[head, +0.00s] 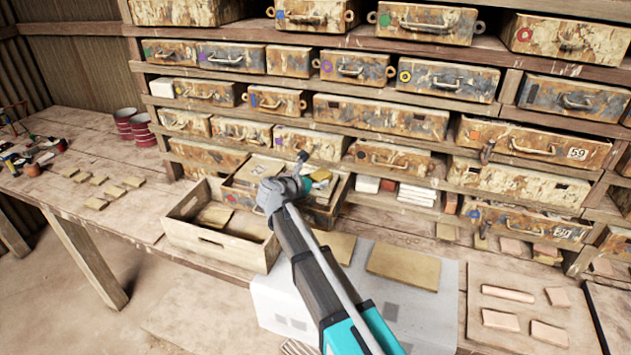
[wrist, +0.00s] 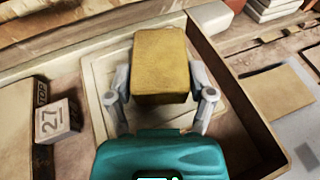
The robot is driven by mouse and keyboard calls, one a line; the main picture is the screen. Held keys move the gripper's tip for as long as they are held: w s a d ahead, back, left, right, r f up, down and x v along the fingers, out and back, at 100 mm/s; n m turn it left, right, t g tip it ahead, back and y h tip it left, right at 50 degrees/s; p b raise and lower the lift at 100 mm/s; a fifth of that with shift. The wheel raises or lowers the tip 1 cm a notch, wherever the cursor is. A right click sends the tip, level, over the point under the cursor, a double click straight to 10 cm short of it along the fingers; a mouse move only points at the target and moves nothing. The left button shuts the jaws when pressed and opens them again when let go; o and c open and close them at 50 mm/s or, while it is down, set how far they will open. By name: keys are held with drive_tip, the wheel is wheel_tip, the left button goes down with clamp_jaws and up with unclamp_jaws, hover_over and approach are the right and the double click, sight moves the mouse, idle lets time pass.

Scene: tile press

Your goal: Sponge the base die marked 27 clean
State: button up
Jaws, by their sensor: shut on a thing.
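My gripper (wrist: 163,95) is shut on a yellow-brown sponge (wrist: 160,62), one finger on each side of it. The sponge also shows small at the gripper in the head view (head: 320,175). Below it in the wrist view lies a pale, flat base die (wrist: 101,100) with a raised rim, inside an open drawer (wrist: 245,105). A small block marked 27 (wrist: 50,122) sits at the die's left. The sponge and gripper hide the die's middle. I cannot tell if the sponge touches the die. In the head view my arm partly covers the drawer (head: 240,193).
An open wooden crate (head: 215,243) stands left of the drawer. Flat tan slabs (head: 404,268) lie on a pale surface to the right. Shelves of worn drawers (head: 405,118) rise behind. Red tins (head: 140,128) and small tan tiles (head: 97,203) are on the left bench.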

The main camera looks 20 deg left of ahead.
sight(319, 171)
drive_tip(key=shift+w, duration=0.9)
drive_tip(key=shift+w, duration=0.1)
drive_tip(key=shift+w, duration=0.7)
drive_tip(key=shift+o, duration=0.2)
drive_tip(key=shift+w+d, duration=0.15)
drive_tip(key=shift+w, duration=0.2)
drive_tip(key=shift+r, duration=0.1)
drive_tip(key=shift+s+f, duration=0.25)
drive_tip(key=shift+s, duration=0.75)
drive_tip(key=shift+s, duration=0.15)
